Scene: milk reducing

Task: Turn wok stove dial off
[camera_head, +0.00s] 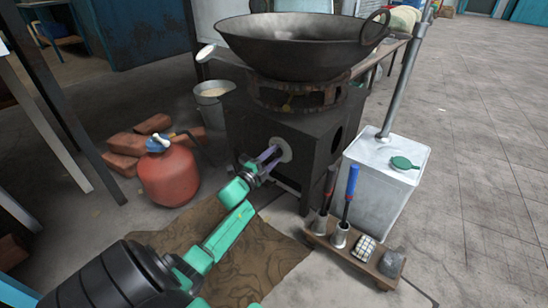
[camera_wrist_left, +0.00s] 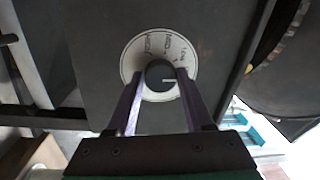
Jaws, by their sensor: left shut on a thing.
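The wok stove (camera_head: 290,135) is a dark metal box stand with a round dial on its front face. The dial (camera_head: 281,150) has a pale disc, and in the left wrist view the dial (camera_wrist_left: 136,56) shows printed marks around a dark centre knob (camera_wrist_left: 160,75). My left gripper (camera_head: 269,155) reaches the dial from the front. In the left wrist view its two fingers (camera_wrist_left: 159,83) are on either side of the knob, shut on it. A large black wok (camera_head: 300,50) sits on the burner. My right gripper is not in view.
A red gas cylinder (camera_head: 168,175) and bricks (camera_head: 128,148) stand left of the stove. A white canister (camera_head: 385,175) with a pole stands right. A wooden rack (camera_head: 350,250) with tools sits in front. A brown mat (camera_head: 245,260) lies under my arm.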

